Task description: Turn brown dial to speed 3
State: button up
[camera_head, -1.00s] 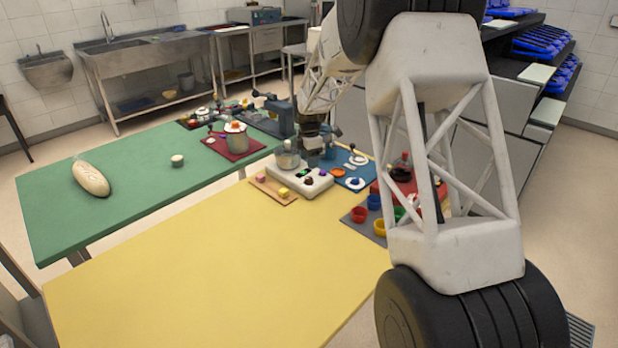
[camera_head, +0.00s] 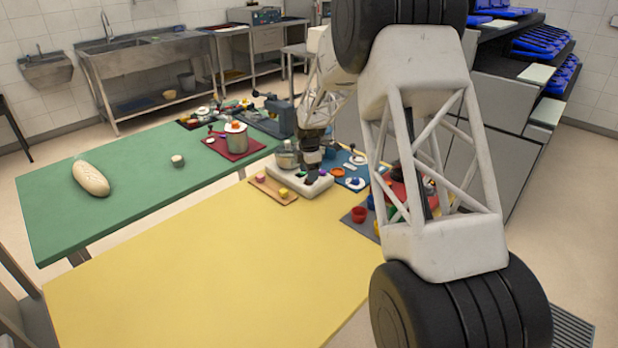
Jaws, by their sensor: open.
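A white appliance (camera_head: 284,176) with small coloured controls stands near the far right edge of the yellow table. A clear bowl-like vessel (camera_head: 287,158) sits at its back left. My gripper (camera_head: 312,175) points down over the right half of the appliance, its dark fingers very close to the top. It is open, and I see nothing held in it. The brown dial is not clear now; the fingers seem to cover its spot. Whether the fingers touch the dial, and which speed it points to, I cannot tell.
A wooden board (camera_head: 273,190) with small blocks lies left of the appliance. A blue mat (camera_head: 343,178) and coloured cups (camera_head: 358,214) lie to its right. A green table (camera_head: 120,210) with a loaf (camera_head: 91,179) adjoins. The yellow table's (camera_head: 210,270) front is clear.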

jog(key=shift+f, duration=1.3)
jog(key=c, duration=0.9)
